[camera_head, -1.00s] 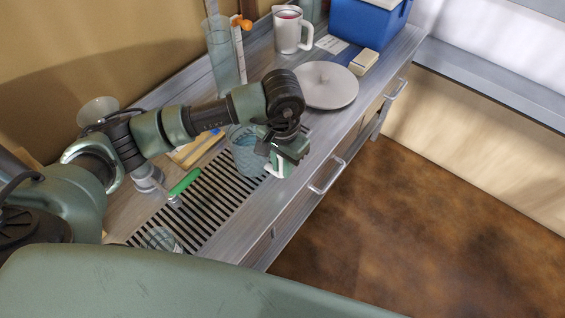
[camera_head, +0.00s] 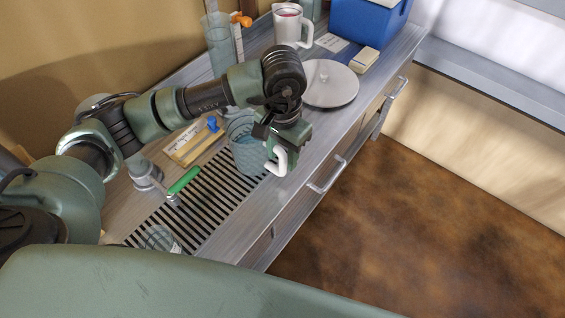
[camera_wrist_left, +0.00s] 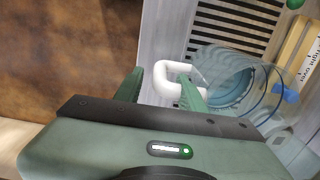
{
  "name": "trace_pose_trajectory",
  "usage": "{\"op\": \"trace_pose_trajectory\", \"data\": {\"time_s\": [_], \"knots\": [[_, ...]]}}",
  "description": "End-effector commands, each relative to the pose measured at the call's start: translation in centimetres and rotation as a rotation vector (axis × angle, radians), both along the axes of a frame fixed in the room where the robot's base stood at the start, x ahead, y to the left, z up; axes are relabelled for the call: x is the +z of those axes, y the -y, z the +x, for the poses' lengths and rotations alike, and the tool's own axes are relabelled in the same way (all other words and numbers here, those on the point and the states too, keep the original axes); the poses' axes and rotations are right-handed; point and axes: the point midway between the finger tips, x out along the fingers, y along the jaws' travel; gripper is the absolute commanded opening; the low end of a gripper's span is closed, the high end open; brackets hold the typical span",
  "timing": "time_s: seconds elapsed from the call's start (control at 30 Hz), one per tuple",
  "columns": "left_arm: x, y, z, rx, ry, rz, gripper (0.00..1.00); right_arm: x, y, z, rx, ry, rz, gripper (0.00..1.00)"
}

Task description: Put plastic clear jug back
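The clear plastic jug (camera_head: 246,152) has a bluish tint and a white handle (camera_head: 278,161). It stands upright at the slotted drain grate on the counter. It also shows in the left wrist view (camera_wrist_left: 232,88), with its white handle (camera_wrist_left: 172,70) toward the gripper. My left gripper (camera_head: 276,146) is at the handle side of the jug. In the left wrist view its two fingers (camera_wrist_left: 160,92) are spread apart, with part of the handle between them. I see no firm grip on it. My right gripper is not in view.
On the counter (camera_head: 225,235) are a round grey lid or plate (camera_head: 330,84), a white pitcher (camera_head: 287,25), a tall clear container (camera_head: 218,45), a blue box (camera_head: 365,22), a green-handled tool (camera_head: 184,180) and a glass (camera_head: 158,238). Drawer handles (camera_head: 327,176) stick out in front.

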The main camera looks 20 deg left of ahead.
Motion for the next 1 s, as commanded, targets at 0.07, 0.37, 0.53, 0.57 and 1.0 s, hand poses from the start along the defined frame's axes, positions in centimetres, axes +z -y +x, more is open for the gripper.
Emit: {"op": "trace_pose_trajectory", "data": {"time_s": [0.07,0.37,0.53,0.57,1.0], "knots": [[1.7,0.0,0.2,-0.002,0.008,-0.001,0.40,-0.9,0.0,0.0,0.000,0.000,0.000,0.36],[7.1,0.0,0.1,0.000,0.003,0.000,0.40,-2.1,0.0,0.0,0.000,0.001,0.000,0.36],[8.2,0.0,0.0,0.000,0.000,0.001,0.40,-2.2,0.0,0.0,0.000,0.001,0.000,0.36],[8.3,0.0,0.0,0.000,0.000,0.001,0.40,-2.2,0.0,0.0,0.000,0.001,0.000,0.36],[8.3,0.0,0.0,0.000,-0.001,0.000,0.40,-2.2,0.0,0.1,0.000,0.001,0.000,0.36]]}}
